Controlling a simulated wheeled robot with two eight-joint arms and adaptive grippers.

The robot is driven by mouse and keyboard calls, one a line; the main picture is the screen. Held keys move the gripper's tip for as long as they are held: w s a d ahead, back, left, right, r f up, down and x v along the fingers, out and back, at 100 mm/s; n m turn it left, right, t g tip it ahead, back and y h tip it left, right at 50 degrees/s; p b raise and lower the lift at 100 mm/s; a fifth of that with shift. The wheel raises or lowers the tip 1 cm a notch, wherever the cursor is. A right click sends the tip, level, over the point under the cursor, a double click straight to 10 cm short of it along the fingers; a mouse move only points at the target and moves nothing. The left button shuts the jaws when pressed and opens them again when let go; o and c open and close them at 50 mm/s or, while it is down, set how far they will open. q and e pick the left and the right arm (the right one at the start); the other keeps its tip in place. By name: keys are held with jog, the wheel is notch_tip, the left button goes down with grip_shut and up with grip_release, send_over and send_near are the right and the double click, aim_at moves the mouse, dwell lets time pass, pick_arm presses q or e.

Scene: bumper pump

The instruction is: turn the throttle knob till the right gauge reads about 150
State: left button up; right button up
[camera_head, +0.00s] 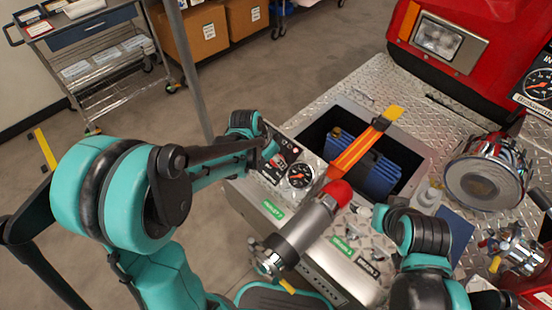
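The arm hides part of the panel, and I cannot pick out the throttle knob or what lies between the fingers. My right gripper (384,217) is over the right side of the metal pump housing (335,270), apart from the gauge. Its finger opening is not clear.
A chrome intake (485,175) stands right. Another gauge (538,86) shows at the right edge.

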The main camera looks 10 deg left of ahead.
dwell(0.3)
pick_arm(q)
jog(key=m, duration=0.5)
jog(key=shift+s+m+y, duration=0.1)
jog(key=shift+m+y, duration=0.2)
jog(key=shift+y, duration=0.1)
jog(key=m+t, duration=0.1)
jog(key=m, duration=0.5)
jog(key=shift+f, duration=0.1)
dwell(0.3)
jog(key=o, duration=1.2)
jog(key=shift+c, duration=0.2)
jog(key=v, duration=1.2)
jog(key=shift+s+d, duration=0.2)
